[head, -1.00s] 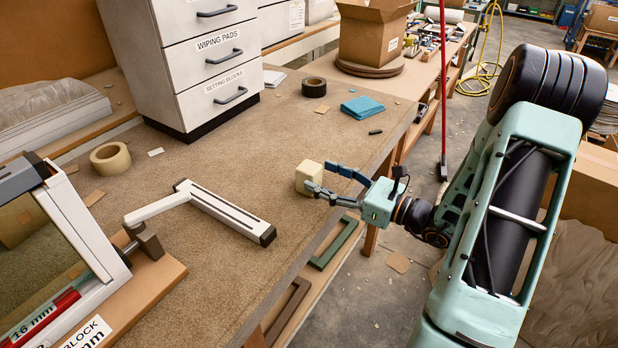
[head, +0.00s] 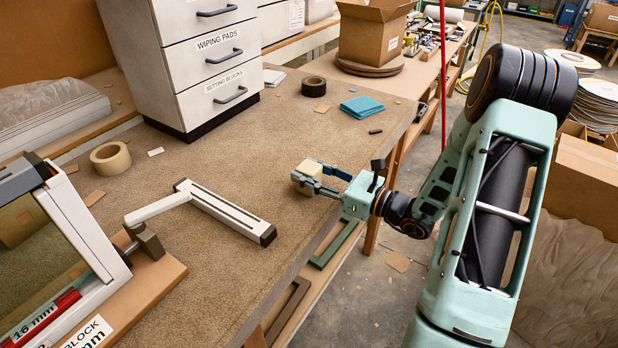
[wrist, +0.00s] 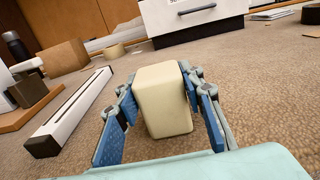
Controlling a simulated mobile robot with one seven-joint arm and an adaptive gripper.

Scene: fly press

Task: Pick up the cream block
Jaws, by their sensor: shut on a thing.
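The cream block (head: 303,176) is at the right part of the bench top, near its edge. My gripper (head: 308,180) is shut on it, with a finger on each side. In the wrist view the cream block (wrist: 163,100) stands between the two blue finger pads of my gripper (wrist: 160,115). I cannot tell whether its underside touches the bench or is just above it.
A drawer cabinet (head: 200,70), tape rolls (head: 110,158) and a blue cloth (head: 362,107) stand farther back. The bench between is clear.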

